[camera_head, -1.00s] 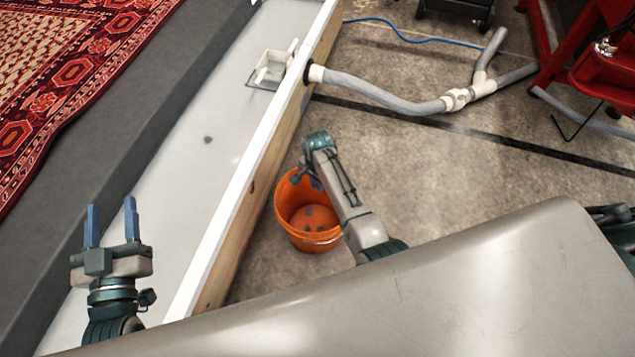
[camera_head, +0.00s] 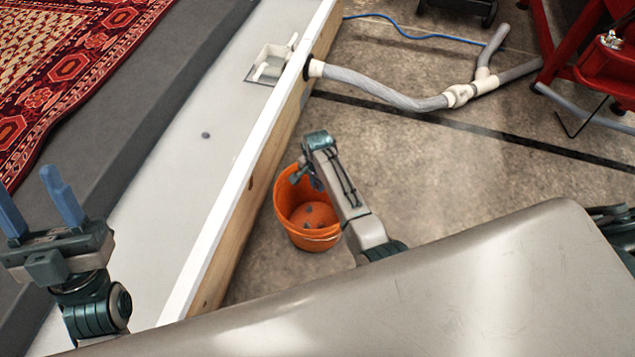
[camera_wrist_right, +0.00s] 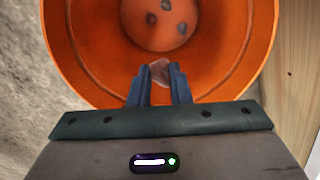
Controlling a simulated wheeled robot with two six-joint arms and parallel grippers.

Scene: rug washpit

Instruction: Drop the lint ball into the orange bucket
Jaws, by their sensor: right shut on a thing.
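The orange bucket (camera_head: 318,242) stands on the concrete floor beside the wooden-sided wash pit. My right gripper (camera_head: 303,178) reaches over the bucket's opening; in the right wrist view (camera_wrist_right: 160,84) it points down into the orange bucket (camera_wrist_right: 75,35). Its fingers are shut on a small pale pinkish-grey lint ball (camera_wrist_right: 160,71), held between the tips above the bucket's inside. Several small grey lumps (camera_wrist_right: 182,28) lie on the bucket's bottom. Another small dark ball (camera_head: 206,135) lies on the white pit floor.
A white-topped wooden pit wall (camera_head: 232,205) runs beside the bucket. A drain box (camera_head: 270,66) sits in the pit, and a grey hose (camera_head: 385,92) leads off right. A red patterned rug (camera_head: 60,70) lies upper left. Red equipment (camera_head: 605,70) stands upper right.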

